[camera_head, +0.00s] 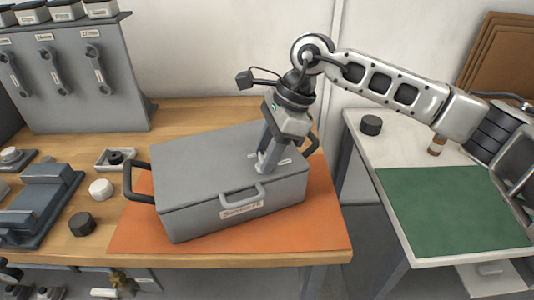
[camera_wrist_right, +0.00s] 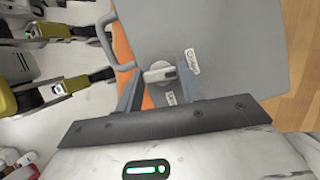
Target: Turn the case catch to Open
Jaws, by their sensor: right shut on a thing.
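The grey case (camera_head: 205,185) lies closed on an orange mat, with a handle and a name label on its front. The case catch (camera_wrist_right: 157,73) is a small light-grey knob on the lid in the right wrist view. Its bar points right. A white label reading "Open" (camera_wrist_right: 191,60) sits beyond it; a second label (camera_wrist_right: 171,98) is partly hidden by a finger. My right gripper (camera_head: 264,164) reaches down to the lid's right part and is shut on the catch, its fingers on both sides. In the head view the catch is mostly hidden. My left gripper is not in view.
The orange mat (camera_head: 328,225) lies on a wooden table. Left of the case are a white puck (camera_head: 101,189), a black puck (camera_head: 82,224) and a small tray (camera_head: 103,164). A grey tool panel (camera_head: 75,80) stands behind. A white side table with a green mat (camera_head: 450,210) is at right.

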